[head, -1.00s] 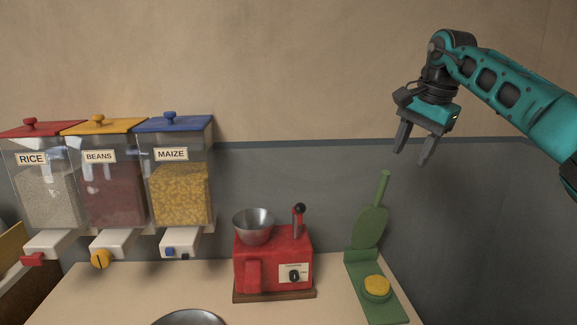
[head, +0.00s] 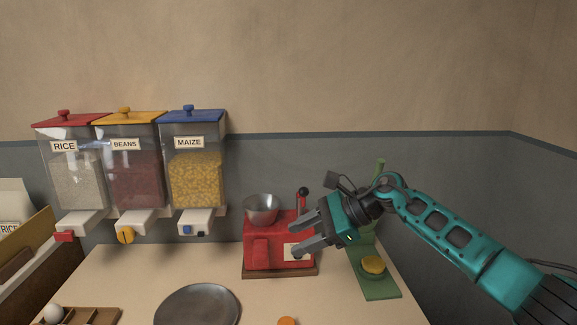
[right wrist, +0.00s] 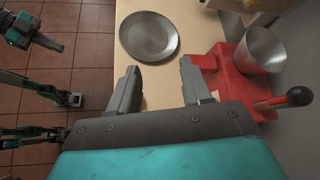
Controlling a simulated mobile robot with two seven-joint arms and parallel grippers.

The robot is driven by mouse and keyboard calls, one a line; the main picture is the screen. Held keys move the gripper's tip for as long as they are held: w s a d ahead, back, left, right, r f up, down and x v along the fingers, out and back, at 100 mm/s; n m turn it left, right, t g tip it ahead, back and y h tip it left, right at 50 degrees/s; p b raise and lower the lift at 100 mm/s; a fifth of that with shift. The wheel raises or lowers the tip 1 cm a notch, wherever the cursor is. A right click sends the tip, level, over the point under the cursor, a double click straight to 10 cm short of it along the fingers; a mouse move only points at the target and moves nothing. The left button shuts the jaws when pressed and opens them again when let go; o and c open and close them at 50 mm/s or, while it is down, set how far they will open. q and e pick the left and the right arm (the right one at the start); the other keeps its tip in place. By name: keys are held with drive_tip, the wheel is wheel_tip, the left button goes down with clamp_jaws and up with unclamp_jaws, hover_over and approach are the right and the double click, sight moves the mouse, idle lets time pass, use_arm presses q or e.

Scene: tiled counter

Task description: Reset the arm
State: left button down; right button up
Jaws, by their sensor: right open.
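My right gripper (head: 299,232) is open and empty in the head view. It points left and hangs in front of the red machine (head: 262,250), partly covering its front right side and dial. In the right wrist view my right gripper (right wrist: 160,68) has its two fingers apart with nothing between them. The bare counter and the edge of the red machine (right wrist: 232,70) lie beyond the fingers. My left gripper cannot be made out in the head view. Some teal and dark parts of mine show at the left of the right wrist view.
Rice (head: 75,180), beans (head: 135,180) and maize (head: 196,178) dispensers hang on the left. A metal bowl (head: 262,209) tops the machine. A green press (head: 382,287) stands right, partly behind my arm. A metal plate (head: 197,305) and wooden tray (head: 95,316) are in front.

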drive_tip(key=s+a+f+m+t+y, duration=0.2)
drive_tip(key=s+a+f+m+y, duration=0.3)
drive_tip(key=m, duration=0.3)
use_arm(q)
drive_tip(key=shift+s+f, duration=0.15)
drive_tip(key=shift+s, duration=0.05)
use_arm(e)
drive_tip(key=s+d+f+n+t+h, duration=0.3)
drive_tip(key=s+d+f+n+h, duration=0.4)
drive_tip(key=s+d+f+n, duration=0.3)
drive_tip(key=s+d+f+n+t+h, duration=0.4)
drive_tip(key=s+d+f+n+h, duration=0.3)
drive_tip(key=s+f+n, duration=0.6)
drive_tip(key=s+d+n, duration=0.2)
drive_tip(key=shift+d, duration=0.35)
